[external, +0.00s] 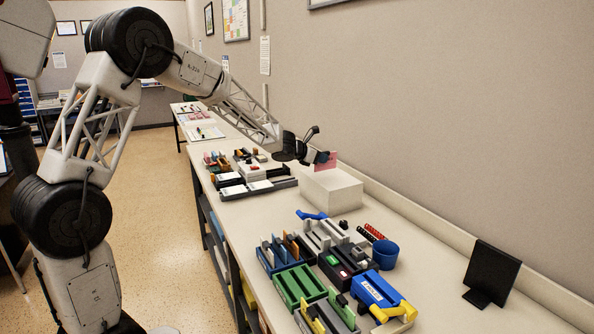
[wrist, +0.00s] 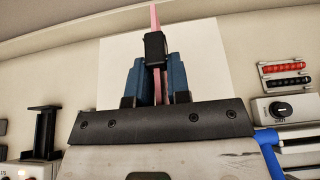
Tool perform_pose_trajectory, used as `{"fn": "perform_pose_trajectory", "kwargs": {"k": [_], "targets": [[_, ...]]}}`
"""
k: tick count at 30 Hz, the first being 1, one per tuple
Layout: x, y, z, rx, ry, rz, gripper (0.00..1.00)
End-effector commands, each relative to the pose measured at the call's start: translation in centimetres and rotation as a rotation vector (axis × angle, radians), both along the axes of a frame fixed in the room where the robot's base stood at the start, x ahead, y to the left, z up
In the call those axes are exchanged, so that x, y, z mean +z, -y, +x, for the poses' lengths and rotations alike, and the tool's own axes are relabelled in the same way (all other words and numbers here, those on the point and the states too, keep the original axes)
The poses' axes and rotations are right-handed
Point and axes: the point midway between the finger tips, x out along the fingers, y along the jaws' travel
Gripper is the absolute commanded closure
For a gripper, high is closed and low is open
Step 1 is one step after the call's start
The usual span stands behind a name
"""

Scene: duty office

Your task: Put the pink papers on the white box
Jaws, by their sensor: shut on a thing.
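The pink papers (external: 328,161) are held upright, edge-on, in my gripper (external: 318,157), which is shut on them. In the wrist view the papers show as a thin pink strip (wrist: 154,16) between the fingers of my gripper (wrist: 154,50). The white box (external: 332,190) stands on the counter near the wall. The papers are over its top, and their lower edge is at or close to the top face; I cannot tell if they touch. In the wrist view the box's white top (wrist: 205,58) lies behind the fingers.
A blue cup (external: 385,254), dark and red binding combs (external: 371,231) and several hole punches and organisers (external: 300,285) stand nearer on the counter. A black stand (external: 491,273) is at the right. Trays of stationery (external: 258,187) lie left of the box. Bare counter (external: 430,235) lies right of it.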

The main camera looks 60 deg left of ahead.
Motion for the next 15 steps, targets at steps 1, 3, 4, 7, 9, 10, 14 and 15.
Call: {"fn": "perform_pose_trajectory", "kwargs": {"k": [1, 3, 4, 7, 9, 10, 14, 15], "targets": [[-0.1, -0.3, 0.6, 0.0, -0.001, 0.0, 1.0], [-0.2, -0.6, 1.3, 0.0, 0.0, 0.001, 1.0], [-0.2, -0.8, 1.7, 0.0, 0.0, 0.001, 1.0], [-0.3, -1.2, 2.6, 0.0, 0.0, 0.001, 1.0], [-0.4, -1.4, 3.2, 0.0, -0.001, 0.0, 1.0], [-0.4, -1.5, 3.4, 0.0, -0.001, 0.0, 1.0], [-0.4, -1.8, 3.9, 0.0, 0.001, 0.0, 1.0], [-0.4, -1.8, 4.0, 0.0, 0.001, 0.0, 1.0]]}}
